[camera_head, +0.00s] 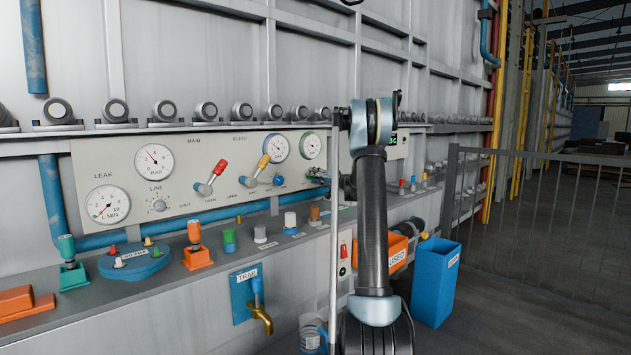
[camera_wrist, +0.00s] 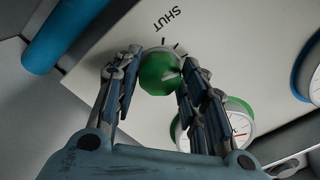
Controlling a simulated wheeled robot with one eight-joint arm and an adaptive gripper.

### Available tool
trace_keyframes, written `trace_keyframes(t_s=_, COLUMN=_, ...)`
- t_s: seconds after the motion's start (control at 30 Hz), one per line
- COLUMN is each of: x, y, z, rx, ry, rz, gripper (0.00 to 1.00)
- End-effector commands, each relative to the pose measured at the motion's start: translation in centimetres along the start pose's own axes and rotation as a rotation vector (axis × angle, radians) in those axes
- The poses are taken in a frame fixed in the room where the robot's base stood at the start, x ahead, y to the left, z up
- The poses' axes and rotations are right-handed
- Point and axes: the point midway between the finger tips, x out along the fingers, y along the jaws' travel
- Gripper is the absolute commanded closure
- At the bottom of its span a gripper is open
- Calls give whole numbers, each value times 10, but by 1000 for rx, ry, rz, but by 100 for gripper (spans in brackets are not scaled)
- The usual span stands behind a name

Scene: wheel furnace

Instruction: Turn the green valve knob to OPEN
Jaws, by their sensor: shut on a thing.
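The green valve knob (camera_wrist: 158,75) sits on the pale panel in the wrist view, with the word SHUT (camera_wrist: 170,19) and short black tick marks beyond it. A light line shows on the knob's right side. The word OPEN does not show. My gripper (camera_wrist: 159,63) has a finger on each side of the knob and is shut on it. In the head view my gripper (camera_head: 318,177) is at the right part of the gauge panel (camera_head: 225,205), partly hidden by my arm, and the knob cannot be made out.
A green-rimmed gauge (camera_wrist: 238,125) is beside the right finger in the wrist view, and a blue pipe (camera_wrist: 60,35) is at upper left. In the head view, red (camera_head: 211,178) and yellow levers (camera_head: 256,170) stick out left of my gripper. A shelf (camera_head: 200,262) with coloured fittings lies below.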

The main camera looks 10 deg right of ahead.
Motion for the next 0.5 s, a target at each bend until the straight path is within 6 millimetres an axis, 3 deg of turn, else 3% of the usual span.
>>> trace_keyframes(t_s=0.5, x=-2, y=2, z=-2, rx=488, ry=6, rz=5, gripper=85)
